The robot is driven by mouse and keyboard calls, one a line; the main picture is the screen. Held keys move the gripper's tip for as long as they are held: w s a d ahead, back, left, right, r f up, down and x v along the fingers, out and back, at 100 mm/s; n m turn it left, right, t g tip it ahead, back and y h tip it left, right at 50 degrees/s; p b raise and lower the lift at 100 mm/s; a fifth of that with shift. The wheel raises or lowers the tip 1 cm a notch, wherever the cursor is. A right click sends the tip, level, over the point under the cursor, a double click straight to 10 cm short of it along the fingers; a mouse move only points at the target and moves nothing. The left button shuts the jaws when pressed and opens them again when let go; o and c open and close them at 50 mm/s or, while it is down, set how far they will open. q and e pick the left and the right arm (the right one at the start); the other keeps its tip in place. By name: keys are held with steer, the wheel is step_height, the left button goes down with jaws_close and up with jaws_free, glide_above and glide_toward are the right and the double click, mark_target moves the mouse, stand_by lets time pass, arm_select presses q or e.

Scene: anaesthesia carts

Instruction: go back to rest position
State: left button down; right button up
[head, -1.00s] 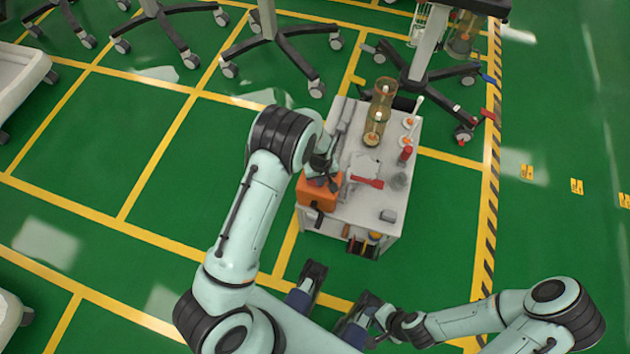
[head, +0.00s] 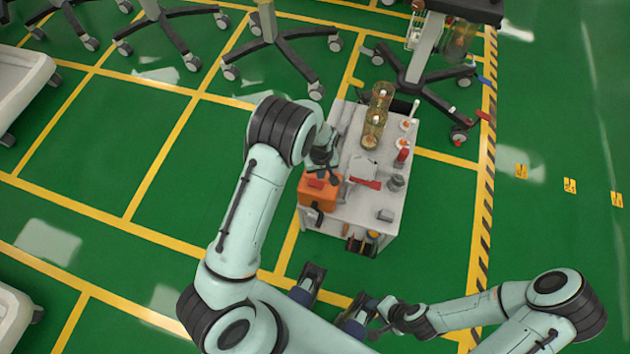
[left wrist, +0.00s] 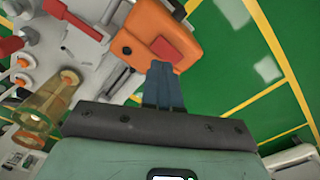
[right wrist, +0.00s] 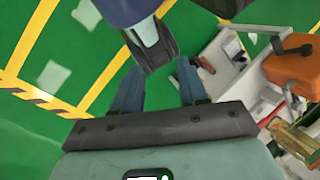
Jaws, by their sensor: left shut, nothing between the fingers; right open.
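My left gripper (left wrist: 163,85) is shut and empty, with its fingertips over or near the edge of an orange box with a red patch (left wrist: 165,35) in the left wrist view. In the head view my left arm reaches out to the left edge of the small grey cart (head: 376,205), above the orange box (head: 316,194). I cannot tell whether the fingers touch the box. My right gripper (right wrist: 158,80) is open and empty. In the head view my right arm is folded low at the front right, with its gripper (head: 377,322) near my own base.
The cart top holds amber transparent containers (head: 375,125), a red-handled tool (head: 365,183), a red-capped item (head: 402,157) and a small grey block (head: 385,215). Wheeled stand bases (head: 420,75) are behind the cart.

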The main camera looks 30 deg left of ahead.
arm_select(q)
steer(key=shift+r, duration=0.25)
arm_select(e)
steer(key=shift+r, duration=0.15)
